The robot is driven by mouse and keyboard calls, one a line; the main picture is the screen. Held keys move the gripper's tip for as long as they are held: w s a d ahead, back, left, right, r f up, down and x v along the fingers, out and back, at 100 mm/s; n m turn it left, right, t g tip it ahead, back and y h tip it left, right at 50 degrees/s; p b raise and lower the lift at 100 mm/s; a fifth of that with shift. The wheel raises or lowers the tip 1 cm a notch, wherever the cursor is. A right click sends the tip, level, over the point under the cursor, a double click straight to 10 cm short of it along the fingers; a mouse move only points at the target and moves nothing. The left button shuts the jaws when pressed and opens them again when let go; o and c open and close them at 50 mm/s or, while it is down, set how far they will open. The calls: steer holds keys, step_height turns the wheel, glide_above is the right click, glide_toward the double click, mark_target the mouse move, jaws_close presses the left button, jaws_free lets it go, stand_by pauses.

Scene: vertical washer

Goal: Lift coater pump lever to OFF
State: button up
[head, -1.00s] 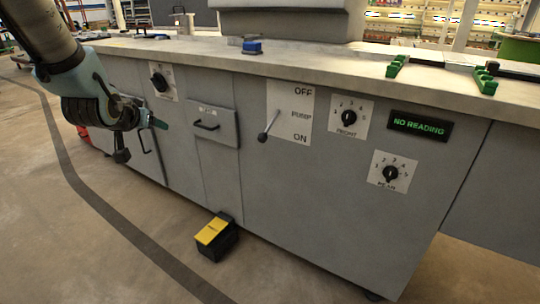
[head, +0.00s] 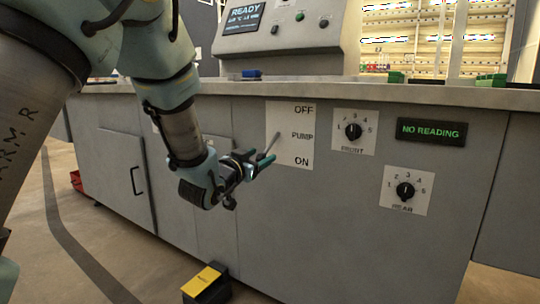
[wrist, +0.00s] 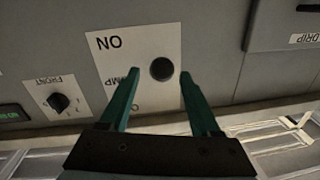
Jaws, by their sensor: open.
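The white pump plate (head: 299,128) is on the grey cabinet front in the head view, with OFF at the top and ON at the bottom. The pump lever (head: 271,142) is a thin rod slanting down and out from the plate. My gripper (head: 262,161) is at its lower end, left of the plate, and partly hides it. In the wrist view, which is upside down, the lever's dark round knob (wrist: 162,69) shows between the tips of my open teal fingers (wrist: 162,76). I see gaps at both sides; its depth relative to the tips is unclear.
The FRONT dial (head: 353,131), REAR dial (head: 405,191) and NO READING display (head: 431,131) are to the right. The counter edge (head: 370,95) overhangs above. A black and yellow box (head: 206,283) stands on the floor below. The wrist view shows a DRIP drawer (wrist: 292,25).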

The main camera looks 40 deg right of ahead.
mark_target(267, 152)
steer(key=x, duration=0.6)
steer(key=shift+w+d+b, duration=0.15)
steer(key=shift+d+b, duration=0.15)
steer(key=shift+b, duration=0.05)
jaws_close()
stand_by(1.1)
